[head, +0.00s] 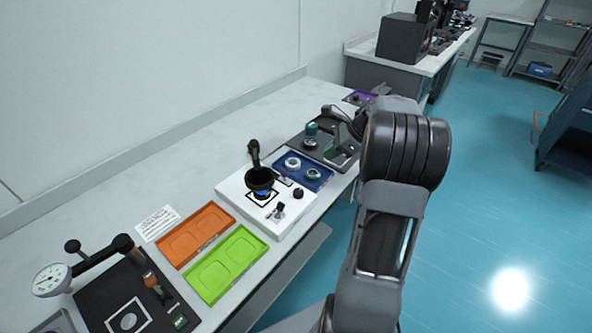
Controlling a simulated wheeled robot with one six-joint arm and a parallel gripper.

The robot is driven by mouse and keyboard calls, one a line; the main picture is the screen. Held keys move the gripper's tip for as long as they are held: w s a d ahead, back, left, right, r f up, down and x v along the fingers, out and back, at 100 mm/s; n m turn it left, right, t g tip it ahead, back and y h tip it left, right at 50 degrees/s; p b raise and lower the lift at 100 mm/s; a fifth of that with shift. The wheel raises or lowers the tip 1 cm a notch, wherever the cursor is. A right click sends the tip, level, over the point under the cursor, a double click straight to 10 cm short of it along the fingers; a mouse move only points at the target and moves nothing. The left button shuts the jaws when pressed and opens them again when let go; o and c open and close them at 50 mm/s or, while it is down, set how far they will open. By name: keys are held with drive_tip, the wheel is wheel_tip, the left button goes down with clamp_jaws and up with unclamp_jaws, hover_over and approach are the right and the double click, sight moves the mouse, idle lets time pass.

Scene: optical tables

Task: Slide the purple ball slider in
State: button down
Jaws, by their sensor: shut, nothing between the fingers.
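A purple plate (352,97) with a small dark part on it lies near the far end of the long bench, partly behind my arm. It is the one clearly purple thing in view. It is too small here to make out a ball or a slide, or how far in a slider sits. My arm (380,235) rises at the right of the bench and bends over at a thick ribbed joint (400,150). The arm's far end is toward the purple plate. My gripper is hidden behind the arm, so its fingers cannot be seen.
A dark station with a teal-topped part (311,128) stands just short of the plate. Nearer are a blue tray (318,184), a white box (282,221), an orange tray (222,211), a green tray (258,240) and a gauge press (52,279). The bench's wall side is clear.

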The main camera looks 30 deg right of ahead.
approach(286, 178)
drive_tip(key=f, duration=0.3)
drive_tip(key=shift+s+d+f, duration=0.1)
drive_tip(key=shift+d+f, duration=0.15)
drive_tip(key=shift+f, duration=0.15)
drive_tip(key=shift+w+a, duration=0.55)
drive_tip(key=shift+a, duration=0.35)
drive_tip(key=shift+w+a+f, duration=0.2)
drive_tip(key=shift+w+a, duration=0.2)
drive_tip(key=shift+a, duration=0.25)
drive_tip(key=shift+w, duration=0.1)
drive_tip(key=w, duration=0.1)
drive_tip(key=w+a+p, duration=0.1)
drive_tip(key=w+p, duration=0.1)
drive_tip(key=shift+w+a+r, duration=0.1)
drive_tip(key=shift+w+a, duration=0.45)
drive_tip(key=shift+w, duration=0.15)
